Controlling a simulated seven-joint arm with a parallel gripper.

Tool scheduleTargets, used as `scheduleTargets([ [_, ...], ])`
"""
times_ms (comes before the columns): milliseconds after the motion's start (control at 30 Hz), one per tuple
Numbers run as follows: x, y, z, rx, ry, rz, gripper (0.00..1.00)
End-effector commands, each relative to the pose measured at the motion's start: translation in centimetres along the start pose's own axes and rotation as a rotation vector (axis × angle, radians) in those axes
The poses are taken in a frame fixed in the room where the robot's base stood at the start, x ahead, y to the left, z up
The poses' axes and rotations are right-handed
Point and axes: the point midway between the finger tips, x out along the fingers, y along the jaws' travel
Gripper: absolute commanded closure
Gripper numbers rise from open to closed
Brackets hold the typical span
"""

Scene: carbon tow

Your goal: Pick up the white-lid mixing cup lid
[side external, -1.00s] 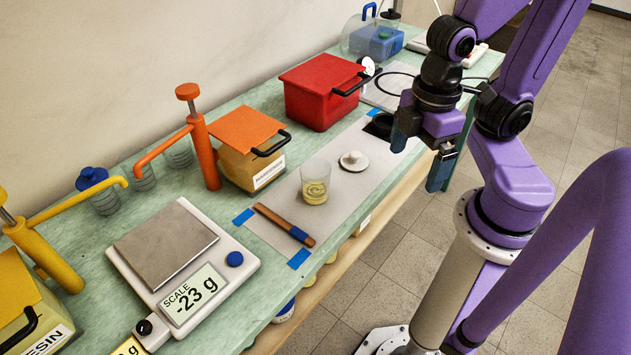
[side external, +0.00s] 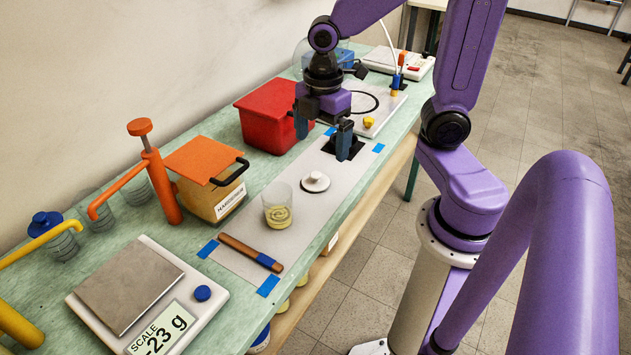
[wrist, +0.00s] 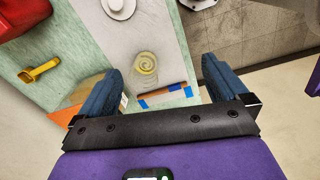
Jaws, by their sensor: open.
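The white lid (side external: 315,181), a flat disc with a round knob, lies on the grey mat (side external: 345,187) beside the clear mixing cup (side external: 278,208). The cup stands upright and has yellowish liquid low inside. My gripper (side external: 322,132) is open and empty above the far part of the mat, beyond the lid and apart from it. In the wrist view the lid (wrist: 118,9) is partly cut off at the top edge, left of centre. The cup (wrist: 145,68) appears between my fingers (wrist: 160,67) in that view, but well below them.
A wooden stick (side external: 251,252) with a blue end lies at the mat's near end. The red box (side external: 267,118) and hardener container (side external: 208,180) stand left of the mat. A scale (side external: 150,295) reads -23 g. The mat around the lid is clear.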

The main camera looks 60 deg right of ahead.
Motion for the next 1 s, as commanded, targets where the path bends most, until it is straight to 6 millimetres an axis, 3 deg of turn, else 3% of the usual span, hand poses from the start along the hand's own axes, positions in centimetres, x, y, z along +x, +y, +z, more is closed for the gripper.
scheduleTargets([
  [200,0.6,4.5,3.8,-0.096,-0.006,-0.007,0.00],
  [400,0.8,6.5,6.3,-0.162,-0.007,-0.010,0.00],
  [633,2.2,6.9,7.0,-0.184,-0.007,-0.015,0.00],
  [1000,8.3,6.8,7.0,-0.184,-0.008,-0.017,0.00],
])
